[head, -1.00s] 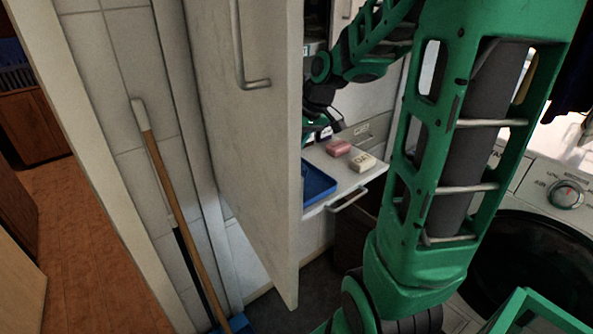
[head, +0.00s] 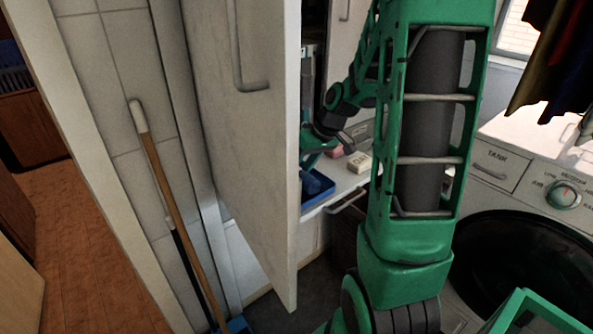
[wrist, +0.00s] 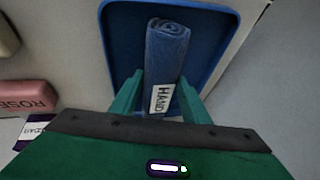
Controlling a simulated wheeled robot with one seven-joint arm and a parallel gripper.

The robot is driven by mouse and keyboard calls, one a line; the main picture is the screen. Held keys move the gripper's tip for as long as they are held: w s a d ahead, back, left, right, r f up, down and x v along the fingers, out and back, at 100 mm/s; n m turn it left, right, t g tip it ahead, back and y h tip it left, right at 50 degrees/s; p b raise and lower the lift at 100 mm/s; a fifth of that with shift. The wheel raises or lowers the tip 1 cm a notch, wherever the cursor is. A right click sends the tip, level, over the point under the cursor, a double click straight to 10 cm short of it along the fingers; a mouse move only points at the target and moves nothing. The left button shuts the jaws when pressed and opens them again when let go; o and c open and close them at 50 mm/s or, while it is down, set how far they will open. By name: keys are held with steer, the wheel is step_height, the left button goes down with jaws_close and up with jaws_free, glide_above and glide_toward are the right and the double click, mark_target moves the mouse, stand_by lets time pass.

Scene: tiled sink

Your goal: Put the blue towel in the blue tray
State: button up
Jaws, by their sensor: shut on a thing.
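The blue towel (wrist: 166,50) is rolled up, with a white label reading "HAND". My gripper (wrist: 160,92) is shut on the towel, with one green finger on each side of its labelled end. In the wrist view the towel lies over the blue tray (wrist: 118,45), inside its rim. I cannot tell whether it touches the tray floor. In the head view the tray (head: 322,195) is on the white shelf, partly hidden by the open cabinet door, and a bit of the towel (head: 312,183) shows above it.
A pink soap bar (wrist: 28,96) marked "ROSE" and a cream soap bar (head: 359,162) lie on the shelf beside the tray. The open white door (head: 245,120) stands close to the left. A washing machine (head: 530,230) is at the right.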

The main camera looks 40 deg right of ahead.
steer(key=shift+f, duration=0.1)
steer(key=o, duration=0.9)
steer(key=v, duration=1.2)
steer(key=s+a+f+m+g+h, duration=0.1)
steer(key=s+a+m, duration=0.1)
steer(key=s, duration=0.5)
steer(key=s+a+f+m+g, duration=0.2)
steer(key=s, duration=0.5)
steer(key=s+a+f+m+g+h, duration=0.1)
steer(key=s+a+m, duration=0.1)
steer(key=s, duration=0.5)
steer(key=shift+s+a+f+g+h, duration=0.25)
steer(key=shift+s+f+g+h, duration=0.05)
steer(key=shift+s+f, duration=0.1)
